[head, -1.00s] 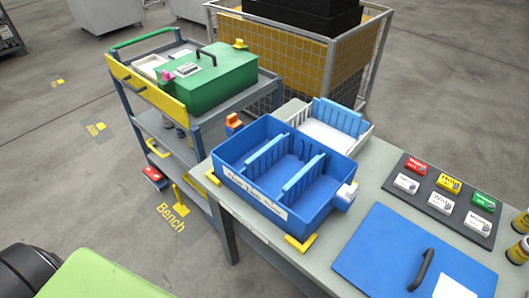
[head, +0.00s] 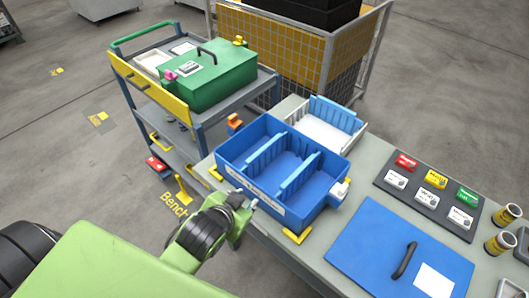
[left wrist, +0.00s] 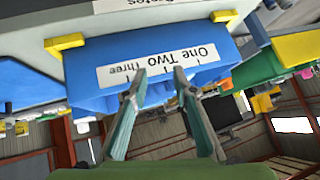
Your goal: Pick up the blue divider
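A blue box (head: 302,215) stands on the bench, with two upright blue dividers, a left divider (head: 266,156) and a right divider (head: 300,174), across its inside. A lighter blue divider (head: 335,113) stands in a white tray (head: 350,142) behind the box. My left gripper (head: 247,202) is at the box's near left side, outside it and holding nothing. In the left wrist view my left gripper (left wrist: 160,72) has its two fingers apart, pointing at the front wall of the blue box (left wrist: 85,75) and its "One Two Three" label. My right gripper is not in view.
A blue lid (head: 375,235) with a black handle lies at the right on the bench (head: 375,175). Behind it is a dark board (head: 385,182) of coloured labels. Yellow corner stops (head: 296,236) flank the box. A cart (head: 150,85) with a green case (head: 210,85) stands left.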

